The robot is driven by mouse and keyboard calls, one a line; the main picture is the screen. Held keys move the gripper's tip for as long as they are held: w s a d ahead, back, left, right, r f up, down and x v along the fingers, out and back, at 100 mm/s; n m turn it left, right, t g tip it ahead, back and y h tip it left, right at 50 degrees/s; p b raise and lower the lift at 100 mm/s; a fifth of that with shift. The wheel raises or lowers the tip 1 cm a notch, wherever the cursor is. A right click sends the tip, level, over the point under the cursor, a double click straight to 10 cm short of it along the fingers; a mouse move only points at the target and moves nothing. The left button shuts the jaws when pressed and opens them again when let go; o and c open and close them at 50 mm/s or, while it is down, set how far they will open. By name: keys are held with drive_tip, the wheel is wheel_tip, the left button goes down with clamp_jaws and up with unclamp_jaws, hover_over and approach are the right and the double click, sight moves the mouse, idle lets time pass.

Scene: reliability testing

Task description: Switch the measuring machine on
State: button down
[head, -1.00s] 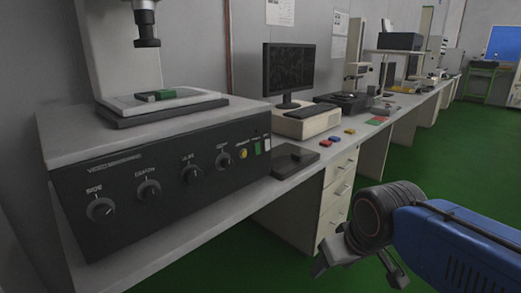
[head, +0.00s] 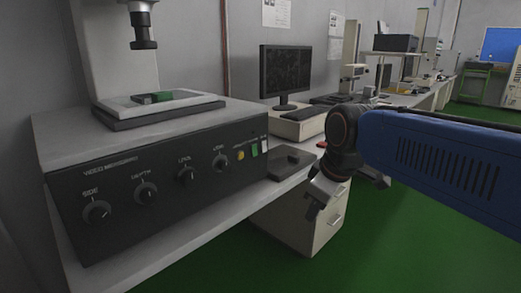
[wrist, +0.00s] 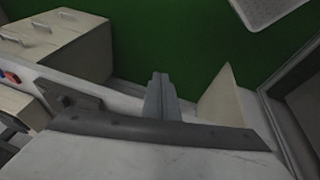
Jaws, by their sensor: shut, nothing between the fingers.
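The measuring machine (head: 130,222) stands on the bench at the left of the head view, a grey-topped box with a dark front panel. Four dial knobs run along the panel. At its right end are a yellow button (head: 241,155), a green switch (head: 254,150) and a white switch or plate (head: 264,146); their settings are too small to tell. My gripper (head: 313,208) is to the right of the panel, in front of the bench, apart from the switches. It is shut and empty. Its closed fingers (wrist: 160,95) show in the wrist view.
A flat dark block (head: 291,163) lies on the bench just right of the machine. A monitor (head: 286,73) and keyboard (head: 313,123) stand behind. A drawer unit (head: 310,228) is under the bench. The green floor (head: 400,245) in front is clear.

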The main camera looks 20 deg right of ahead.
sight(255, 150)
drive_tip(key=w+r+n, duration=0.7)
drive_tip(key=w+n, duration=0.1)
drive_tip(key=w, duration=0.3)
drive_tip(key=w+a+r+n+g+y, duration=0.1)
drive_tip(key=w+r+n, duration=0.7)
drive_tip(key=w, duration=0.2)
drive_tip(key=shift+w+a+r+n, duration=0.15)
drive_tip(key=shift+w+n, duration=0.25)
drive_tip(key=w+a+f, duration=0.3)
drive_tip(key=w+f, duration=0.3)
drive_tip(key=f, duration=0.4)
drive_tip(key=shift+a, duration=0.3)
drive_tip(key=shift+w, duration=0.1)
